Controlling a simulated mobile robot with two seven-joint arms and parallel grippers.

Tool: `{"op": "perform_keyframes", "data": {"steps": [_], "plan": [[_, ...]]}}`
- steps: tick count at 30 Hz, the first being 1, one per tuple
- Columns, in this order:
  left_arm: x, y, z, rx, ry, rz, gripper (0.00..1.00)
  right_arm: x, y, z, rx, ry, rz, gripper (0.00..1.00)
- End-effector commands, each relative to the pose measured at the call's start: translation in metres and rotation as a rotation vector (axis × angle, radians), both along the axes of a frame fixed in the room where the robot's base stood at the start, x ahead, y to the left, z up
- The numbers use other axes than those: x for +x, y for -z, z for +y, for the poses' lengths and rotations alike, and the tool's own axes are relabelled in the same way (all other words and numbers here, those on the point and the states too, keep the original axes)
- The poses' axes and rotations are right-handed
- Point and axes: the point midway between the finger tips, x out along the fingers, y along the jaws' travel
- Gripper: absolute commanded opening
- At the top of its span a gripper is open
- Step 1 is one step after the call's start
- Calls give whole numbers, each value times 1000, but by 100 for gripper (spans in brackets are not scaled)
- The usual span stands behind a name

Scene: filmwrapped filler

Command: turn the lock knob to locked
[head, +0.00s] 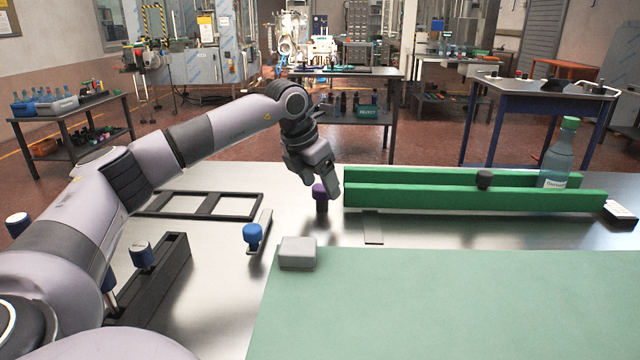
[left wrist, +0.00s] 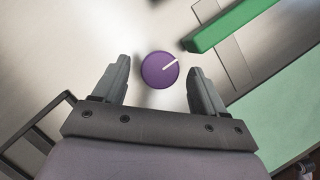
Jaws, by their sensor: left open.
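A purple round knob (head: 320,196) stands on the metal table, left of the green rails. In the left wrist view the knob (left wrist: 160,70) shows from above, with a white pointer line aimed toward the upper right. My left gripper (head: 324,188) is over the knob, pointing down. In the left wrist view its two fingers (left wrist: 160,75) are spread, one on each side of the knob, with gaps and no visible contact. The marks for locked cannot be made out. My right gripper is not in view.
Green rails (head: 470,197) run to the right, with a bottle (head: 557,160) and a black knob (head: 484,179) by them. A grey block (head: 297,253) sits at the corner of a green mat (head: 450,310). A blue knob (head: 252,234) and a black frame (head: 200,205) lie left.

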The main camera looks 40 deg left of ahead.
Motion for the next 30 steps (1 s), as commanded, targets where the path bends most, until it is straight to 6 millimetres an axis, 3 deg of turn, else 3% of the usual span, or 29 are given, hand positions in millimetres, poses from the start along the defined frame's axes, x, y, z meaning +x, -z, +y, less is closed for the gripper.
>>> {"op": "perform_keyframes", "data": {"steps": [11,15,16,30], "plan": [[3,7,0,0,1,-1,68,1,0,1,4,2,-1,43],[3,7,0,0,1,0,23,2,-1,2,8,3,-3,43],[3,7,0,0,1,0,15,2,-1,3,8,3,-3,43],[3,4,1,-1,94,2,16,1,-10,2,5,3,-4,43]]}}
